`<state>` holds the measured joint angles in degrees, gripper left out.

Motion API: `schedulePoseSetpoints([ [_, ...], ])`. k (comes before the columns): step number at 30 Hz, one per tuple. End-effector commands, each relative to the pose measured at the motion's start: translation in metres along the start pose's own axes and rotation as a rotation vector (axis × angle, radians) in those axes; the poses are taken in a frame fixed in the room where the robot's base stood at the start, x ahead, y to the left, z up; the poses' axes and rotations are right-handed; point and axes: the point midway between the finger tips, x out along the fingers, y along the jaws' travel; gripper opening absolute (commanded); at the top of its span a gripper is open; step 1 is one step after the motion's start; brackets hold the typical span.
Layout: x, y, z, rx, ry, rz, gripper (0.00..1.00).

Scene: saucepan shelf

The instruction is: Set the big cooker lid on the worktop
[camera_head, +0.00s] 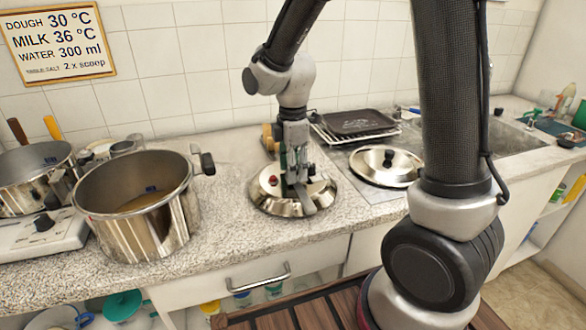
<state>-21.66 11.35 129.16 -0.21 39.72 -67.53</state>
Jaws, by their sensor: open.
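The big cooker lid (268,203), shiny metal with a small red part on top, lies on the granite-patterned worktop (225,225) near its front edge. My gripper (298,195) points down over the middle of the lid, its fingers low against the top. It is open; the fingers hide the lid's centre and handle, and contact is hard to tell. The big cooker (135,235) stands open on the worktop to the left, without a lid, with something brownish inside.
A second lid (378,178) with a black knob lies right of the big lid. Behind it a dark tray (362,122) sits on a rack. A smaller pot (35,165) stands on a hob at far left. Bare worktop shows between cooker and lid.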

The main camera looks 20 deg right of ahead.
Motion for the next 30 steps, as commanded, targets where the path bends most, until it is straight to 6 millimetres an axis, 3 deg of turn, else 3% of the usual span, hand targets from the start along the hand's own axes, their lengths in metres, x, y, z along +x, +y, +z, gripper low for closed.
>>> schedulePoseSetpoints([
  [15, -0.102, 0.001, 0.0, 0.0, 0.002, 0.004, 0.49],
  [23, -0.118, 0.0, 0.0, 0.001, 0.0, 0.001, 0.49],
  [26, -0.124, -0.005, 0.008, 0.054, 0.006, 0.015, 0.49],
  [30, -0.147, -0.035, 0.046, 0.325, 0.04, 0.078, 0.49],
])
